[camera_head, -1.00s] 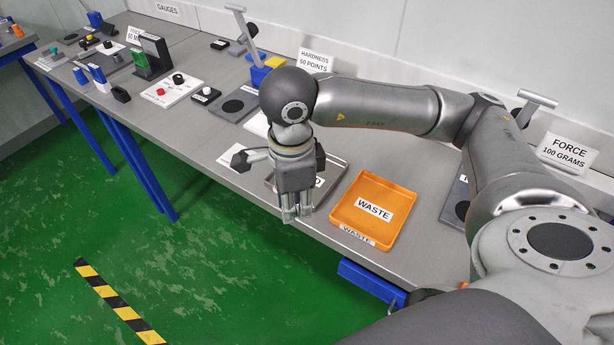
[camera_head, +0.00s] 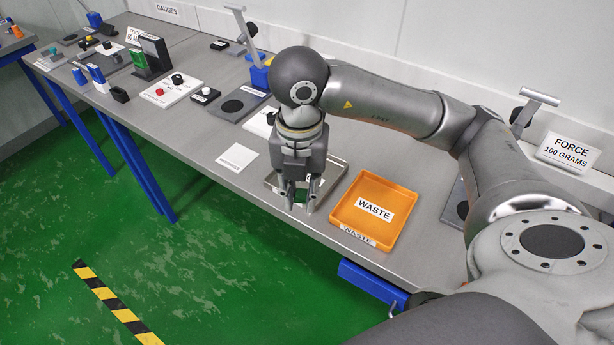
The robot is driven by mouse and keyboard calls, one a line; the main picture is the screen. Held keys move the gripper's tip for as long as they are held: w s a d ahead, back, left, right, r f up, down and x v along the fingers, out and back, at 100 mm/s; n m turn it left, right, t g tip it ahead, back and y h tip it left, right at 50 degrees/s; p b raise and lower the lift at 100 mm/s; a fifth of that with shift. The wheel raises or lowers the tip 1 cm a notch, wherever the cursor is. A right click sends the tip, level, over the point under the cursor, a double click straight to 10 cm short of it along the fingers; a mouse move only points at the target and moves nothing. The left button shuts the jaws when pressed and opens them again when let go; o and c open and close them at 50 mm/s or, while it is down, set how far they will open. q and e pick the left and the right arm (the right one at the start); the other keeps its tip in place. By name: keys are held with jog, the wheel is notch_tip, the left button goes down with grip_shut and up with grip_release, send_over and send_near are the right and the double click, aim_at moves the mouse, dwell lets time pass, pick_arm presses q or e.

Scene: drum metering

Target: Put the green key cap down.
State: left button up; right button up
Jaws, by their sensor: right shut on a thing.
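My right gripper (camera_head: 301,196) points down over a shallow metal tray (camera_head: 334,172), left of the orange waste tray. Its fingers are shut on the green key cap (camera_head: 301,197), of which only a small green patch shows between the fingertips. The gripper hides most of the cap and much of the tray. I cannot tell whether the cap touches the tray floor. My left gripper is not in view.
The orange tray labelled WASTE (camera_head: 345,204) stands close on the right. A white card (camera_head: 238,157) lies to the left, with bare bench beside it. Several gauges and fixtures stand further left. The bench's front edge is near.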

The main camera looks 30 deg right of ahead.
jog(key=m, duration=0.4)
jog(key=shift+d+r+m, duration=0.1)
jog(key=shift+d+m, duration=0.15)
jog(key=shift+m, duration=0.15)
jog(key=shift+w, duration=0.15)
jog(key=w+d+f+p, duration=0.2)
jog(key=w+d+f, duration=0.2)
jog(key=w, duration=0.3)
jog(key=p, duration=0.1)
send_over(299, 186)
jog(key=f, duration=0.3)
jog(key=s+f, duration=0.1)
jog(key=shift+a+f, duration=0.35)
jog(key=shift+w+d+f, duration=0.15)
jog(key=shift+w+f, duration=0.2)
jog(key=shift+f, duration=0.1)
jog(key=shift+w+d+f+p, duration=0.1)
jog(key=shift+f+p, duration=0.3)
notch_tip(299, 186, down, 2)
jog(key=shift+f+p, duration=0.1)
jog(key=shift+p, duration=0.35)
jog(key=shift+f, duration=0.2)
